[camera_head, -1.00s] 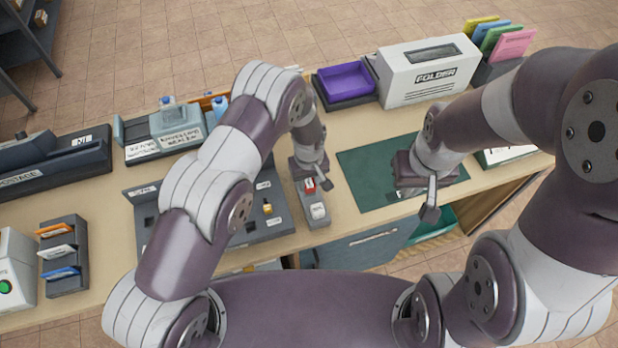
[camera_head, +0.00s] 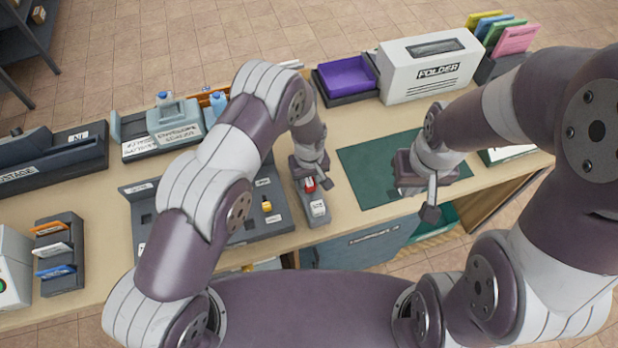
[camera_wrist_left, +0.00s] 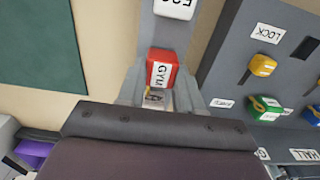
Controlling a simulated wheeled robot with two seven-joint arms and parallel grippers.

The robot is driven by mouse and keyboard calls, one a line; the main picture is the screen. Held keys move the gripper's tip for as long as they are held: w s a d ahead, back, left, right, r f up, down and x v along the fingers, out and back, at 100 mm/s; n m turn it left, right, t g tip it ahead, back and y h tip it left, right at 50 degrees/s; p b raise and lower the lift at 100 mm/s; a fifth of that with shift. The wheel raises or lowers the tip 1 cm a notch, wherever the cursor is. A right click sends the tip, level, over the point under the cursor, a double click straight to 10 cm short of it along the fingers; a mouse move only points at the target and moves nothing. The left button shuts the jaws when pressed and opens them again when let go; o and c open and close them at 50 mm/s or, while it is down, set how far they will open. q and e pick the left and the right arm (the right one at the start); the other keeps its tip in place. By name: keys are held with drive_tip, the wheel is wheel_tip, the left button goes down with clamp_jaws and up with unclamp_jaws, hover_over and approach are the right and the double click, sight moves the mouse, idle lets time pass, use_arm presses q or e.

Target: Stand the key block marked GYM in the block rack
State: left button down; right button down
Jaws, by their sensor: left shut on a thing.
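The red key block marked GYM (camera_wrist_left: 162,74) is between the fingers of my left gripper (camera_wrist_left: 160,96), which is shut on it. In the head view the red block (camera_head: 310,184) shows just below my left gripper (camera_head: 311,178), over the narrow grey block rack (camera_head: 314,221). In the wrist view the grey rack (camera_wrist_left: 172,32) runs beneath the block. I cannot tell whether the red block's base touches the rack. My right gripper (camera_head: 431,207) hangs over the green mat's near edge; its jaw opening is not clear.
Left of the rack is a grey panel (camera_head: 283,222) with a yellow key block (camera_head: 267,206); green and blue blocks show there in the wrist view. The green mat (camera_head: 375,175) lies to the right.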

use_arm(q)
drive_tip(key=shift+f, duration=0.3)
drive_tip(key=shift+r, duration=0.1)
drive_tip(key=c, duration=0.7)
unclamp_jaws()
drive_tip(key=shift+o, duration=0.2)
drive_tip(key=shift+r, duration=0.1)
drive_tip(key=shift+r+p, duration=2.2)
drive_tip(key=shift+r, duration=1.25)
